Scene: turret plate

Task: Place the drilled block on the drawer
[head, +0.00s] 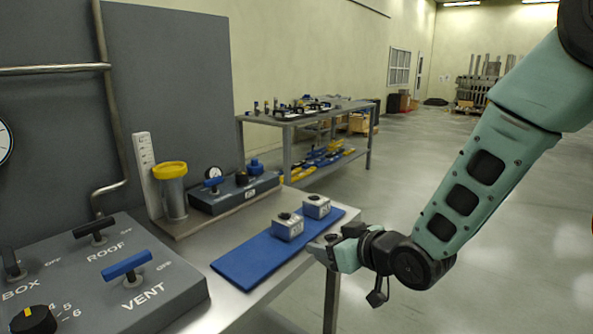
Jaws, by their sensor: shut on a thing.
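My gripper (318,248) is at the right edge of the blue mat, with its jaws pointing left. It is shut on a small grey piece, which I take to be the drilled block; its shape is mostly hidden by the jaws. Two light grey blocks with dark round tops and markings stand upright on the mat: a nearer block (288,229) just left of my jaws, and a farther block (317,207) behind it. Whether the jaws touch the nearer block I cannot tell. I cannot make out a drawer.
The blue mat (240,264) lies on a metal bench; its front left part is bare. A grey panel (170,284) with levers and a knob stands at the left. A yellow-topped cylinder (173,195) and a valve box (235,193) stand behind. A shelf table (290,121) is farther back.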

